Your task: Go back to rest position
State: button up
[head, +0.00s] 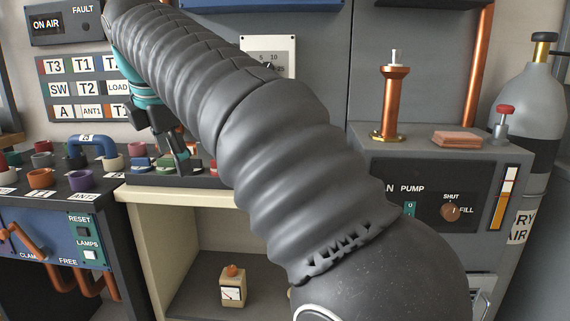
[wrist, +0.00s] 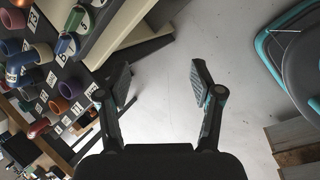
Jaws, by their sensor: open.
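My gripper (wrist: 160,82) is open and empty in the wrist view, its two dark fingers apart with pale floor (wrist: 165,65) between them. In the head view my gripper (head: 176,153) is partly hidden behind my dark ribbed arm, which runs from lower right to upper left. It hangs above or in front of the small coloured blocks at the back of the cream-edged bench (head: 175,193). Whether it touches them I cannot tell.
A dark jack panel (head: 70,180) with coloured rings and a blue handle (head: 92,142) stands left. A grey pump cabinet (head: 440,165) bears a copper post (head: 394,105), with a gas cylinder (head: 530,90) behind. Teal-edged grey object (wrist: 300,65) at wrist-view right.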

jog(key=s+d+f+m, duration=0.4)
jog(key=d+f+m, duration=1)
jog(key=f+m, duration=0.2)
jog(key=s+d+f+m, duration=0.5)
jog(key=s+d, duration=0.3)
jog(key=d, duration=0.2)
jog(key=s+d+f+m, duration=0.5)
jog(key=s+d, duration=0.2)
jog(key=d, duration=0.4)
jog(key=shift+s+d+f+m+t+h, duration=0.2)
jog(key=shift+s+f+m+t+h, duration=0.1)
jog(key=shift+s+f+m, duration=0.1)
